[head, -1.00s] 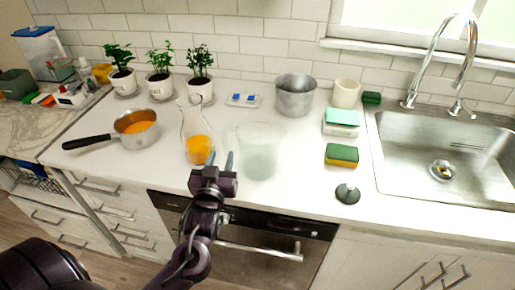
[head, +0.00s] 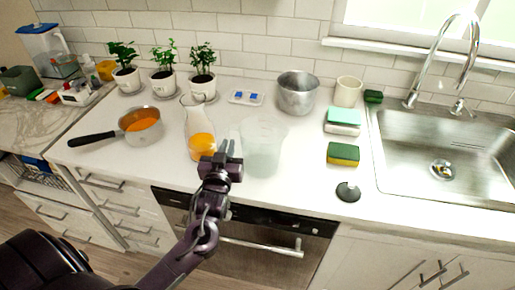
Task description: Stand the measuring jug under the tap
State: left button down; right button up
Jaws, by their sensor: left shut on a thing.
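The measuring jug (head: 265,150) is clear and frosted, and stands upright on the white counter in the middle of the head view. My left gripper (head: 228,148) is at the jug's left side, its fingers close together and shut on the jug; the exact spot of the hold is hard to make out. The tap (head: 435,62) is a tall chrome arch behind the steel sink (head: 397,185) at the right. My right gripper is not in view.
A carafe with orange liquid (head: 201,145) stands close left of the gripper. An orange-filled saucepan (head: 141,138) is farther left.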

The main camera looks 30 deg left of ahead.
pick_arm(q)
jog(key=shift+r, duration=0.45)
notch_tip(320, 180, up, 19)
jog(key=b, duration=0.1)
jog(key=s+d+f+m+h, duration=0.2)
jog(key=s+d+f+h, duration=0.1)
jog(key=s+d+f, duration=0.4)
jog(key=s+d+f+m+t+h, duration=0.1)
jog(key=s+d+f, duration=0.5)
jog(key=f, duration=0.6)
jog(key=shift+s+d+m+h, duration=0.4)
jog(key=shift+s+h, duration=0.3)
jog(key=shift+h, duration=0.2)
jog(key=shift+a, duration=0.1)
